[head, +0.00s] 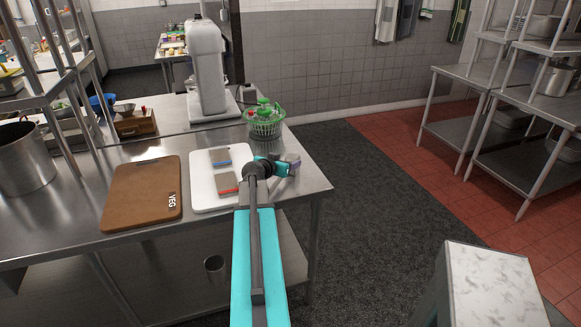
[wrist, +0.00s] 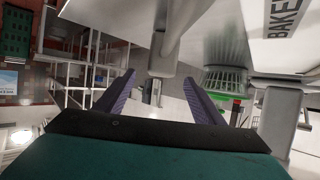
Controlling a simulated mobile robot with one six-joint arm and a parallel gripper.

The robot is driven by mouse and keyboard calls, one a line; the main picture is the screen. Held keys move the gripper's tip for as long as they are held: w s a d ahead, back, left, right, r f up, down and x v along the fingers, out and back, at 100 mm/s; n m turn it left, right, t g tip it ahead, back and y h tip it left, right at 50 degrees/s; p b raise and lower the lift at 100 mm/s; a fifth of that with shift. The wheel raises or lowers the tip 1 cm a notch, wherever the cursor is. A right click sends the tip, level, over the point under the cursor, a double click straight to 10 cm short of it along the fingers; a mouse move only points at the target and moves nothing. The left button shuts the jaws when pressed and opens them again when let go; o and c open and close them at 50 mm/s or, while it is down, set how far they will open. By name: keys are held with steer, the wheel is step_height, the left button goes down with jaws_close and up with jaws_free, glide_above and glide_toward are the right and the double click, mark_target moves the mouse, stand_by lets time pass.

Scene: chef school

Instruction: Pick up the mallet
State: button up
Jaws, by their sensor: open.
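I cannot make out a mallet for certain in either view. In the head view, my gripper (head: 290,165) is above the right end of the steel table, just right of the white cutting board (head: 207,198). In the wrist view, the two purple fingers of my gripper (wrist: 160,77) stand wide apart with nothing held between them. On the white board lie a small grey block with a blue edge (head: 220,156) and one with a red edge (head: 228,182). My arm covers the board's right edge.
A brown cutting board (head: 142,196) lies left of the white one. A green basket (head: 265,121) and a grey stand mixer (head: 208,70) stand behind. A steel pot (head: 24,158) is far left. Dark floor mat (head: 365,190) lies open right of the table.

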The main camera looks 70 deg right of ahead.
mark_target(290, 160)
steer(key=shift+p+x, duration=0.75)
steer(key=shift+x, duration=0.95)
steer(key=shift+w, duration=0.1)
steer(key=c, duration=1.6)
steer(key=shift+o, duration=0.2)
steer(key=shift+r, duration=0.25)
steer(key=shift+r+b, duration=1)
steer(key=shift+r, duration=0.45)
steer(key=s+a+b, duration=0.5)
steer(key=s+a, duration=0.1)
steer(key=a, duration=0.2)
steer(key=shift+a+r+b, duration=0.4)
